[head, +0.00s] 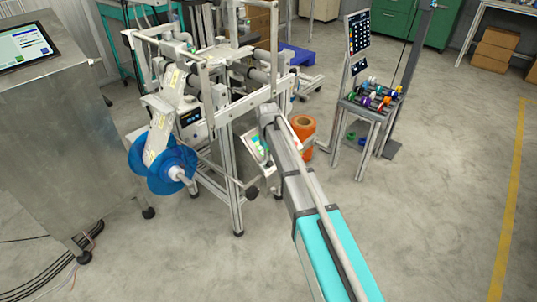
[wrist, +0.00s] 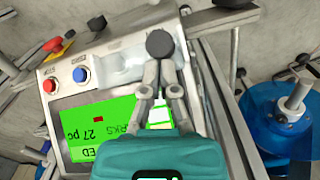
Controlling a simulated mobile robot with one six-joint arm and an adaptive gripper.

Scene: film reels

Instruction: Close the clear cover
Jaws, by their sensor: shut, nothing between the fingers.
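I cannot make out a clear cover for sure in either view. My gripper (wrist: 159,66) is shut and empty in the wrist view. Its fingertips are close to a round dark knob (wrist: 160,43) on the panel side; contact is unclear. The tilted control panel (wrist: 92,63) has a green screen (wrist: 95,137), seen upside down, with a blue button (wrist: 80,74) and a red button (wrist: 49,86). My fingers hide part of the panel.
A blue film reel (head: 165,158) sticks out at the machine's left. Metal rails (wrist: 222,105) run beside the panel.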

